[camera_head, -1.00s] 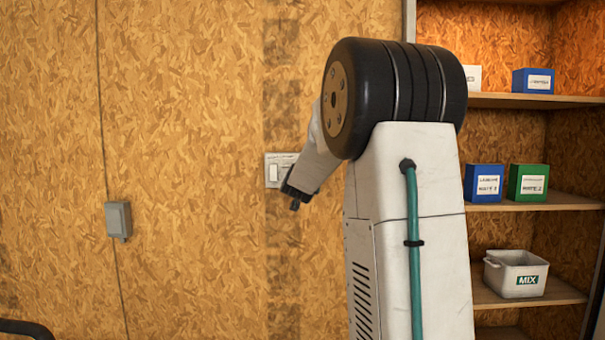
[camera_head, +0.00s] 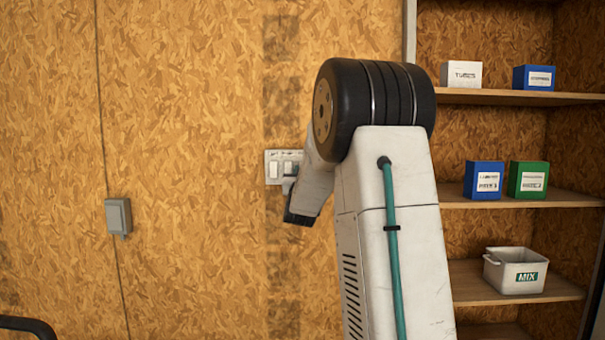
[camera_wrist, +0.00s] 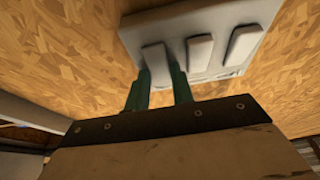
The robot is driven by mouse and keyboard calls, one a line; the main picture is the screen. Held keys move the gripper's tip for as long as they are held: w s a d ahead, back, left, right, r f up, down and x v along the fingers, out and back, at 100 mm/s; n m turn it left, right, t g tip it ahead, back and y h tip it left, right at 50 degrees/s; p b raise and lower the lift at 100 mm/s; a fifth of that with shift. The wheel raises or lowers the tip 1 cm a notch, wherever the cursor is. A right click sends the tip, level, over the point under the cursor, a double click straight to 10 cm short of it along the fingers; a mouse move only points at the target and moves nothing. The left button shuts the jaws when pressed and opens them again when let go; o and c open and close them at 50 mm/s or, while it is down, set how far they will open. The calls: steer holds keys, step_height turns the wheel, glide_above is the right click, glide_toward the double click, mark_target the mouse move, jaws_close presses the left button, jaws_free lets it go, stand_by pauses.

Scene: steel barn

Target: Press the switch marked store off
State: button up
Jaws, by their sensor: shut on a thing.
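A pale switch plate (camera_head: 268,156) is on the chipboard wall. In the head view two light rockers show, a left one (camera_head: 273,171) and one beside it (camera_head: 289,168); my arm covers the right part. Small marks above them are too small to read. In the wrist view the plate (camera_wrist: 222,18) carries three rockers: left (camera_wrist: 153,55), middle (camera_wrist: 200,52) and right (camera_wrist: 244,43). My gripper (camera_wrist: 160,71) has its green fingers at the lower end of the left rocker there, one on each side, shut on it. In the head view the fingertips are mostly hidden.
A grey box (camera_head: 118,216) is on the wall at left. The wall around the plate is clear.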

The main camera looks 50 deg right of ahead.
steer(key=o, duration=0.7)
steer(key=v, duration=0.7)
steer(key=shift+s+a+f, duration=0.15)
steer(key=shift+s+a, duration=0.05)
steer(key=shift+a, duration=0.1)
